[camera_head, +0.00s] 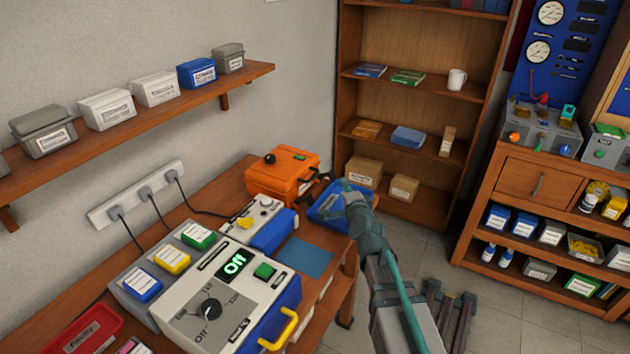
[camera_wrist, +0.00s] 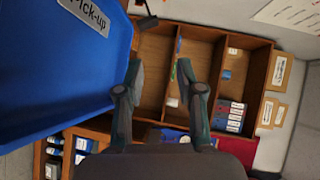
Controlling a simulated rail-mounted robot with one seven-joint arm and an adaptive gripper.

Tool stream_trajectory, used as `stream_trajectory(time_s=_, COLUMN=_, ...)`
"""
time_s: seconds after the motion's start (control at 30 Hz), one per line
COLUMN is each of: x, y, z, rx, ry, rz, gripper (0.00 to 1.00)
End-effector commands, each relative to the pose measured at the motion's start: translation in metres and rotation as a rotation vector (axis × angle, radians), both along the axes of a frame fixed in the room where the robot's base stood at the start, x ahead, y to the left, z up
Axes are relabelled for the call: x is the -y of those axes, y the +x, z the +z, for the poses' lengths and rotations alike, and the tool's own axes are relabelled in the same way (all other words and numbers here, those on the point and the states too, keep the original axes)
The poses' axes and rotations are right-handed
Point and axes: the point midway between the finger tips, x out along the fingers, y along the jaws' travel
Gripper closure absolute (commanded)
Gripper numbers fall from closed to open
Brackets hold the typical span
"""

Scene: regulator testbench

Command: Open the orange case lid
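The orange case (camera_head: 282,176) stands at the far end of the wooden bench, against the wall. Its lid looks shut, with a dark round part and a small green part on top. My gripper (camera_head: 338,187) is to the right of the case, over the blue tray, apart from the case as far as I can tell. In the wrist view my gripper (camera_wrist: 160,75) has its two fingers spread with nothing between them. I cannot make out the case in the wrist view.
The blue tray (camera_head: 327,214), labelled "Pick-up" in the wrist view (camera_wrist: 60,75), is close beside my fingers. A blue-and-white device (camera_head: 258,226) stands in front of the case. A testbench unit (camera_head: 225,300) reading "Off" is nearer. A bookcase (camera_head: 420,105) stands behind.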

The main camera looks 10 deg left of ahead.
Motion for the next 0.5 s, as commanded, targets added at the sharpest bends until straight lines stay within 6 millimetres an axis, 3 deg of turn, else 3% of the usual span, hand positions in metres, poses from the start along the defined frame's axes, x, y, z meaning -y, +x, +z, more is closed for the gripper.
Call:
stream_trajectory(time_s=0.03, x=-0.021, y=-0.011, z=-0.001, rx=0.006, ry=0.002, rz=0.026, gripper=0.63)
stream_trajectory(time_s=0.1, x=-0.043, y=-0.022, z=0.000, rx=0.017, ry=0.006, rz=0.054, gripper=0.63)
stream_trajectory(time_s=0.2, x=-0.065, y=-0.033, z=0.001, rx=0.026, ry=0.010, rz=0.080, gripper=0.63)
stream_trajectory(time_s=0.37, x=-0.080, y=-0.038, z=0.001, rx=0.033, ry=0.013, rz=0.097, gripper=0.63)
stream_trajectory(time_s=0.5, x=-0.084, y=-0.029, z=0.000, rx=0.033, ry=0.012, rz=0.097, gripper=0.63)
